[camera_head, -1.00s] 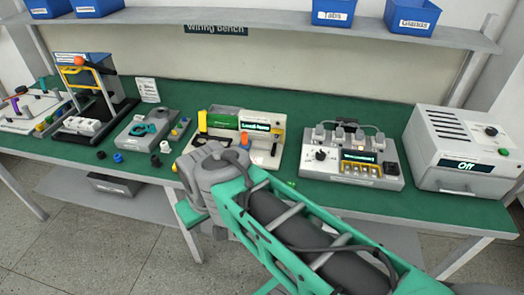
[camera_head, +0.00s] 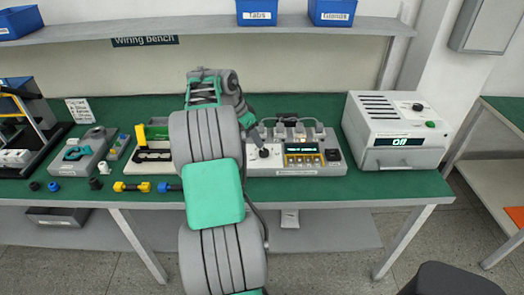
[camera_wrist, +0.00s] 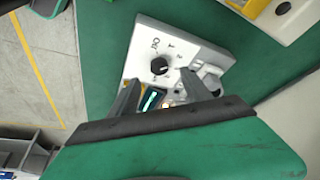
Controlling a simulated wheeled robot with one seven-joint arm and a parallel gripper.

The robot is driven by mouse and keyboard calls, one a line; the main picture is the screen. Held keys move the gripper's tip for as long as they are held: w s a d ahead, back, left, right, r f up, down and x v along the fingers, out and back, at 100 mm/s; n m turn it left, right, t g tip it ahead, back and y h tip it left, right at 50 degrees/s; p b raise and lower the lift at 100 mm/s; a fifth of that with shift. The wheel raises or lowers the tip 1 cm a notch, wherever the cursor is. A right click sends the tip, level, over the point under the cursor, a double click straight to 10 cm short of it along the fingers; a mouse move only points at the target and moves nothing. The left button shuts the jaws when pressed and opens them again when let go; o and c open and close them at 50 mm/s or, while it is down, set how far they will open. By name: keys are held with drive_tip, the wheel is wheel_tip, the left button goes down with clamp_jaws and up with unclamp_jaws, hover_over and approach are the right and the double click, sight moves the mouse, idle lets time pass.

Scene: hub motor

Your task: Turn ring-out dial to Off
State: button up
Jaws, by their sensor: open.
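The ring-out dial (camera_head: 264,153) is a small black knob on the left part of the light grey tester box (camera_head: 310,169). In the wrist view the dial (camera_wrist: 159,66) sits on the white panel with an Off label and numbers around it. Its pale pointer mark seems turned to the numbered side, away from Off; the exact number is too small to tell. My gripper (camera_wrist: 163,88) is open and empty, its two fingers on either side of the picture below the dial, apart from it. In the head view my gripper (camera_head: 253,133) hangs just above and left of the dial.
A white oven-like box (camera_head: 393,130) reading Off stands to the right. Yellow and blue connectors (camera_head: 132,187) lie at the bench's front edge.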

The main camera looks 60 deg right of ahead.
sight(263, 151)
drive_tip(key=shift+m, duration=0.3)
drive_tip(key=x, duration=0.8)
drive_tip(key=shift+s+d, duration=0.4)
drive_tip(key=shift+c, duration=0.4)
clamp_jaws()
